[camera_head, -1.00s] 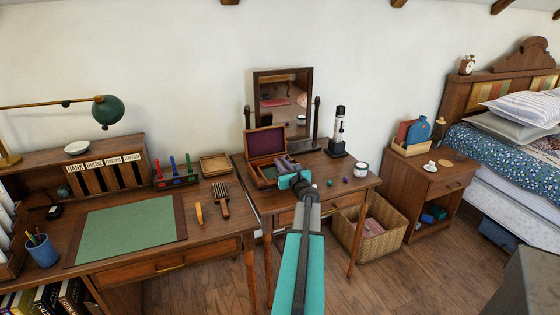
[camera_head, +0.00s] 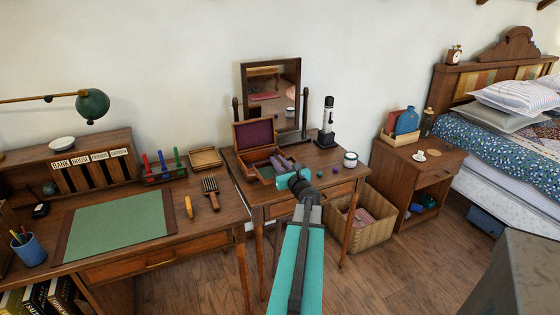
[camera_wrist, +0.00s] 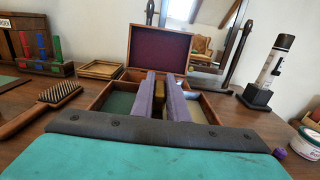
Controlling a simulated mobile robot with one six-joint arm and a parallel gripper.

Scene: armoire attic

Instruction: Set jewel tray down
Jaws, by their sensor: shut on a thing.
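The open wooden jewel box (camera_head: 256,139) stands on the dressing table, its purple-lined lid raised at the back. Compartments of the jewel tray show at the box's mouth in the wrist view, a green one (camera_wrist: 119,103) at left and a paler one at right. My gripper (camera_head: 284,164) reaches into this area from the front right. Its two purple-grey fingers (camera_wrist: 163,80) are shut on a thin brown part between them, apparently the tray's middle piece. The fingers hide most of it. I cannot tell whether the tray rests in the box or hangs just above it.
At left are a shallow wooden tray (camera_head: 205,158), a brush (camera_head: 210,190) and the desk's clear green mat (camera_head: 118,224). A basket (camera_head: 372,232) sits below.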

